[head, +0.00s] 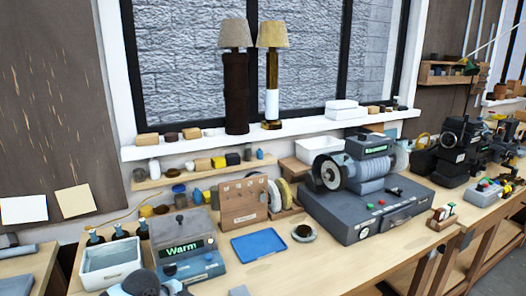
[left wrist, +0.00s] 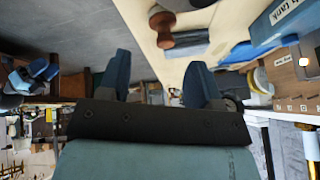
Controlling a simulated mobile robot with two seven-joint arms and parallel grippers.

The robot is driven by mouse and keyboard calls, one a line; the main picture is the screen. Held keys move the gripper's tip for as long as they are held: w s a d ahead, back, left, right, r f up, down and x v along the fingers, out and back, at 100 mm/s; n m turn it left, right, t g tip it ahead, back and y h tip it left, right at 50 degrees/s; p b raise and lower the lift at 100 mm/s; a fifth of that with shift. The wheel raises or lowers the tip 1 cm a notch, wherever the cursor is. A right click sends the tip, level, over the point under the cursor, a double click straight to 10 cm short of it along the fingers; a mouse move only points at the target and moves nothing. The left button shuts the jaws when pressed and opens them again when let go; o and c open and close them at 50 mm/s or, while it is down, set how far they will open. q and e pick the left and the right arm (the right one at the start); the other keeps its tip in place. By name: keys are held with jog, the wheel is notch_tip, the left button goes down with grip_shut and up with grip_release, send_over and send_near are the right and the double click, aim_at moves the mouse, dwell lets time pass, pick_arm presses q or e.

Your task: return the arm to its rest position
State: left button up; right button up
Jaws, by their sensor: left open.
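My left gripper (left wrist: 158,60) shows in the left wrist view with its two blue fingers well apart and nothing between them. Beyond the fingers I see grey floor and the edge of a pale wooden bench (left wrist: 205,18). The wrist picture looks turned over. In the head view, a dark rounded part with pale blue at the bottom edge may be my left arm; the left fingers cannot be made out there. My right gripper is in neither view.
The wooden bench (head: 330,262) holds a "Warm" box (head: 182,250), a white bin (head: 112,262), a blue tray (head: 258,245) and a large grey machine (head: 370,215). Two lamps, one dark (head: 236,90) and one brass-and-white (head: 271,85), stand on the windowsill.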

pick_arm(q)
jog(key=s+d+f+n, duration=0.1)
jog(key=s+d+f+n+t, duration=0.1)
jog(key=f, duration=0.1)
jog(key=s+d+f+h, duration=0.1)
jog(key=s+f, duration=0.1)
jog(key=shift+n+t, duration=0.3)
jog(key=shift+n, duration=0.1)
jog(key=s+a+f+n+t+y, duration=0.1)
jog(key=s+f+n+t, duration=0.1)
jog(key=s, duration=0.4)
jog(key=s+a+f+n+t+y+p, duration=0.1)
jog(key=s+a+f+n+t, duration=0.1)
jog(key=s+n, duration=0.3)
jog(key=s+a+f+n+t+p, duration=0.1)
jog(key=s+f+n+t, duration=0.1)
jog(key=s, duration=0.7)
jog(key=shift+s+a+f+n+y, duration=0.25)
jog(key=shift+f+n+y, duration=0.15)
jog(key=shift+f+n, duration=0.45)
